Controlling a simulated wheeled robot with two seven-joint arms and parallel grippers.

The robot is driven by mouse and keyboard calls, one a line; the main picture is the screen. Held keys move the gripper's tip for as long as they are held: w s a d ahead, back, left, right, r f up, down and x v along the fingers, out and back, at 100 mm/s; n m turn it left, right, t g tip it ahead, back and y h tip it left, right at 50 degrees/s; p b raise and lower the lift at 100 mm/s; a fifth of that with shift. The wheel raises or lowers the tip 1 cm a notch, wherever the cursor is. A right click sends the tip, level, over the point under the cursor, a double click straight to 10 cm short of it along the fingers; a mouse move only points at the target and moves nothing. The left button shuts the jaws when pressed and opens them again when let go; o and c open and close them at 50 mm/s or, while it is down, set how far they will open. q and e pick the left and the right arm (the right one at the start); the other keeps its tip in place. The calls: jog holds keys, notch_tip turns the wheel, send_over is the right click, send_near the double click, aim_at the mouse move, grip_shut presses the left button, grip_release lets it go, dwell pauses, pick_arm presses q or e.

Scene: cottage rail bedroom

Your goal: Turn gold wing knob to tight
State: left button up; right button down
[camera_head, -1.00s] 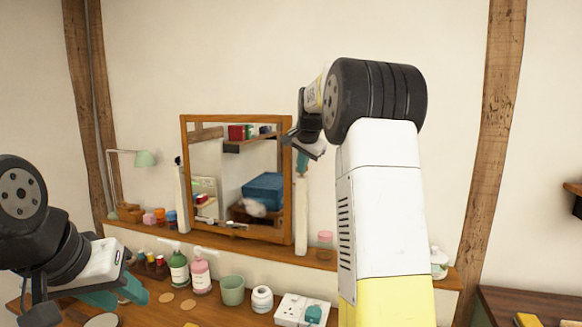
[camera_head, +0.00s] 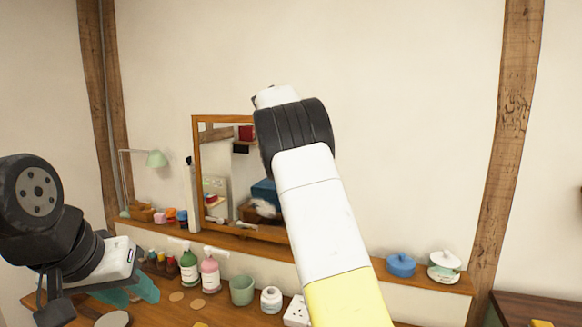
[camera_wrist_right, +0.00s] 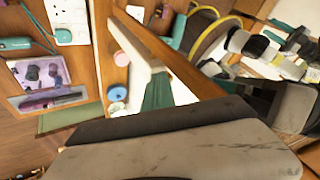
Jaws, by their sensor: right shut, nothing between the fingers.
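The gold wing knob cannot be made out in either view. The wooden-framed mirror (camera_head: 196,150) stands on the shelf, its right side hidden behind my right arm in the head view. A pale post (camera_head: 193,200) stands at its left, with a dark knob-like piece near the top. My right gripper's teal fingertips (camera_wrist_right: 158,80) are together and empty in the wrist view, close to a pale post (camera_wrist_right: 138,50) and the mirror's frame (camera_wrist_right: 185,68). The head view hides them behind my wrist. My left gripper (camera_head: 130,290) is low at the left, above the desk; its opening is unclear.
A green bottle (camera_head: 189,267), pink bottle (camera_head: 210,274), green cup (camera_head: 242,290) and white jar (camera_head: 271,300) stand on the desk below.

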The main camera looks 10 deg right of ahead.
jog(key=shift+w+d+m+g+h, duration=0.1)
jog(key=shift+m+g+h, duration=0.3)
jog(key=shift+m, duration=0.5)
jog(key=shift+d, duration=0.1)
